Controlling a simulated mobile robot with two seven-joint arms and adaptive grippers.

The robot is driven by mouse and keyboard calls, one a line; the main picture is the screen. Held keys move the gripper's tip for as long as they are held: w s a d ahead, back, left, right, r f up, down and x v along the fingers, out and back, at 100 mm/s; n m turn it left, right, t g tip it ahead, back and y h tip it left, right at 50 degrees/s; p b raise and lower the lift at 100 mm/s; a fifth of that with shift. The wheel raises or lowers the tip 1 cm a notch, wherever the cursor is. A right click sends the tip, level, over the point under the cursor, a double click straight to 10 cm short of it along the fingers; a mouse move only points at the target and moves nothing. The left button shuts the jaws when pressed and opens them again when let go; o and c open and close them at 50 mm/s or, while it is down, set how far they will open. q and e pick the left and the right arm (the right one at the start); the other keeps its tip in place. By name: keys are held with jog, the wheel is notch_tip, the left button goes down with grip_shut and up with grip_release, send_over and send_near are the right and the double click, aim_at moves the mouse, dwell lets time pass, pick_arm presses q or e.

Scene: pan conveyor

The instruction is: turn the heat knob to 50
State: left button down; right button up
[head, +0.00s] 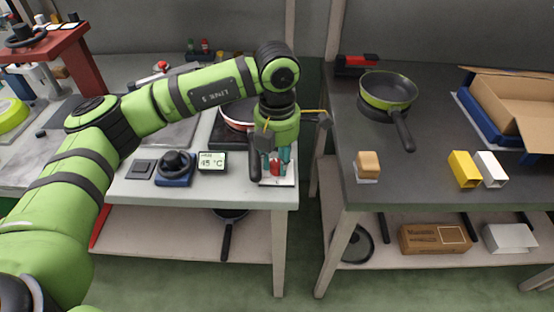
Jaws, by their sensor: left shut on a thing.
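The heat knob (177,162) is a black round knob on a blue base, near the front of the left table. A small display (212,162) right of it shows a °C reading that looks like 45. My left gripper (268,158) points down, right of the knob and apart from it. It seems shut on the dark handle (255,166) of a red pan (236,113), which sits on a dark hotplate behind; the contact is partly hidden. My right gripper is not in view.
Small red and teal items (284,155) stand close by my left gripper. A gap separates the left table from the dark right table (430,190). That holds a green pan (388,90), a cardboard box (510,95) and small blocks.

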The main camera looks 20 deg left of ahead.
pick_arm(q)
jog(key=c, duration=1.2)
grip_release()
